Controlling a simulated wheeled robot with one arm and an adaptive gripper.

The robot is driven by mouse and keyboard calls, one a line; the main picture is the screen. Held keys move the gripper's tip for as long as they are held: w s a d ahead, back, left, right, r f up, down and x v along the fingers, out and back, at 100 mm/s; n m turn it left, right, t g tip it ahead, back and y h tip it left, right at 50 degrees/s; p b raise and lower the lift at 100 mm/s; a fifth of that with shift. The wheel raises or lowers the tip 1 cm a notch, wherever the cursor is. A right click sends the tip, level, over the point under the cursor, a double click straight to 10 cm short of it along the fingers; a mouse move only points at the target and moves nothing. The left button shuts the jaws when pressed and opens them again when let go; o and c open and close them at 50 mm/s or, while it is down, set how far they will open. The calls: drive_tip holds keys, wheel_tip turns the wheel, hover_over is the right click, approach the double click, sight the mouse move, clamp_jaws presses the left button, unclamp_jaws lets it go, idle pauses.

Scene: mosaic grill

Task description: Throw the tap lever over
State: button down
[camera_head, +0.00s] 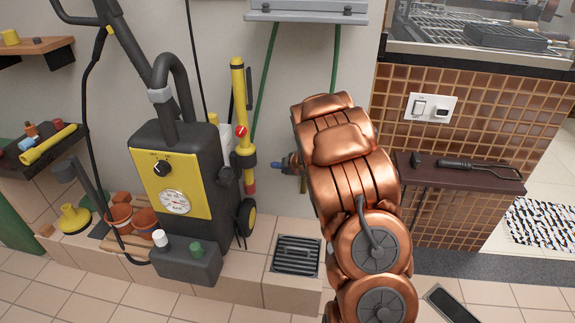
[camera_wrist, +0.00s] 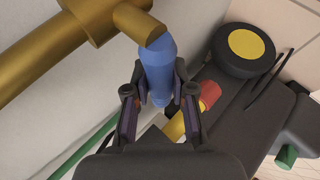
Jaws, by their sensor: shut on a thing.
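The tap is a brass pipe fitting (camera_wrist: 95,15) with a blue lever (camera_wrist: 158,62) at the top centre of the wrist view. My gripper (camera_wrist: 160,92) has one finger on each side of the blue lever and is shut on it. The lever's lower end lies between the fingertips.
A black and yellow pressure washer (camera_head: 178,190) stands left of the tap, with a yellow lance (camera_head: 239,115) beside it. A drain grate (camera_head: 297,256) lies below on the tiled ledge. A dark shelf (camera_head: 460,175) with grill tools is at right.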

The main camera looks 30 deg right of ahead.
idle(0.4)
drive_tip(key=c, duration=1)
unclamp_jaws()
drive_tip(key=shift+o, duration=0.2)
drive_tip(key=v, duration=1.2)
drive_tip(key=shift+f, duration=0.1)
